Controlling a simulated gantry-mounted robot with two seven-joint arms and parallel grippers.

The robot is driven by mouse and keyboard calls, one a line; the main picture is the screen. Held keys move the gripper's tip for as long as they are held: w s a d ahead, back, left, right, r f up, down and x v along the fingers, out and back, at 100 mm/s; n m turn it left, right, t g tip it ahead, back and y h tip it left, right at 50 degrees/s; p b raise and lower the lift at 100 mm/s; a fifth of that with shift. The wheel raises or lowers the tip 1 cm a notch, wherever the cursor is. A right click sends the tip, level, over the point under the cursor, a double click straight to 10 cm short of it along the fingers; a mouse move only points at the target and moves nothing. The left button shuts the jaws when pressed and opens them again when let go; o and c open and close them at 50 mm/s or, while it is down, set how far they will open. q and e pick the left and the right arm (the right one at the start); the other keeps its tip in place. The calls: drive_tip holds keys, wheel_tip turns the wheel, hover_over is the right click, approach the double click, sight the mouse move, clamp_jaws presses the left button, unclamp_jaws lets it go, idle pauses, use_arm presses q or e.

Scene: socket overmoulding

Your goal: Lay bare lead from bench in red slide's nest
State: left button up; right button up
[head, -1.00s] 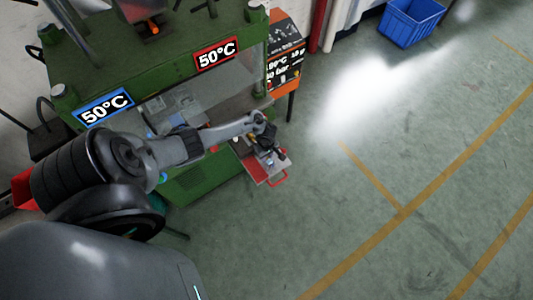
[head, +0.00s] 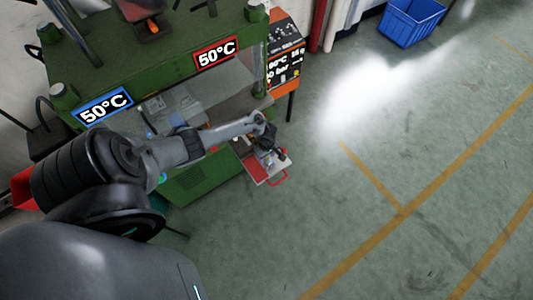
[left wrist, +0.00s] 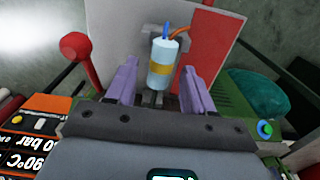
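The lead (left wrist: 160,70) shows in the left wrist view as a pale blue cylinder with a yellow band and blue and orange wires at its far end. It lies over the grey plate of the slide, between the fingers. My left gripper (left wrist: 160,85) has its two purple fingers apart, with a gap on each side of the cylinder. In the head view my left gripper (head: 269,148) is over the pulled-out red slide (head: 256,170). The slide also shows in the left wrist view (left wrist: 210,42). The nest under the lead is mostly hidden. My right gripper is not in view.
The green press (head: 200,185) stands around the slide, with blue and red 50°C displays above. An orange-edged control panel (head: 284,62) is beside it. A red ball-ended lever (left wrist: 76,46) stands close to my left gripper. The floor at right is clear, with a blue crate (head: 410,22) far back.

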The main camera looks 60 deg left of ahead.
use_arm(q)
drive_tip(key=shift+r, duration=0.1)
drive_tip(key=shift+r, duration=0.3)
wheel_tip(320, 180, up, 10)
drive_tip(key=p, duration=0.4)
idle(0.3)
